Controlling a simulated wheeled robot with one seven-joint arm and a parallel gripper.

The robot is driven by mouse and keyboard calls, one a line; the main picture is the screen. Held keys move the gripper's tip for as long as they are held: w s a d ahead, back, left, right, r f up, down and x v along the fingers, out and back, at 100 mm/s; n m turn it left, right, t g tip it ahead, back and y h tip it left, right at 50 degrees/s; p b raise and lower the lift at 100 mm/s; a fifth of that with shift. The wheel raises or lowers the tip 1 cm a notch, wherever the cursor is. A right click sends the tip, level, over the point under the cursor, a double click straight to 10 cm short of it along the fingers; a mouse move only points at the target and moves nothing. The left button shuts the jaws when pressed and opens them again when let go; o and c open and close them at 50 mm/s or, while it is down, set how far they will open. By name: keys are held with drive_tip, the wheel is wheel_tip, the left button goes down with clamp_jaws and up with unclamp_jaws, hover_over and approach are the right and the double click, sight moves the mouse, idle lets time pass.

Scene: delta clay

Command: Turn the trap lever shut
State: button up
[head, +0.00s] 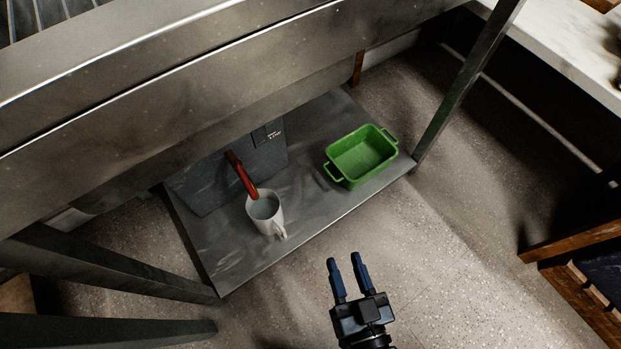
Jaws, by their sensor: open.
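The red trap lever (241,172) sticks out from the front of a grey box (211,182) on the low shelf under the metal counter. It slants down toward the front, and its lower end is close to a white mug (264,211); I cannot tell whether they touch. My gripper (345,261) is open and empty, with blue fingers pointing up the picture. It is in front of the shelf, to the lower right of the mug and apart from the lever.
A green dish (361,155) with two handles stands on the shelf (234,261) at the right. The counter (230,75) overhangs the box. Metal legs stand at the right (468,85) and left (110,267). The floor around my gripper is clear.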

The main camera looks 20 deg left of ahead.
sight(251, 191)
drive_tip(key=shift+w+a+f+n+g+y+b, duration=0.6)
drive_tip(key=shift+w+a, duration=1.3)
drive_tip(key=shift+a, duration=1.95)
drive_tip(key=shift+w+a+f+n+g+y+b, duration=0.2)
drive_tip(key=shift+w+a+y, duration=0.65)
drive_tip(key=shift+w+a, duration=2.05)
drive_tip(key=shift+w+a+f+n+g+y+b, duration=0.2)
drive_tip(key=shift+w+a+f+n+y+b, duration=0.45)
drive_tip(key=shift+a, duration=4.1)
drive_tip(key=shift+w+r, duration=0.2)
drive_tip(key=shift+w, duration=0.05)
drive_tip(key=shift+c, duration=0.3)
clamp_jaws()
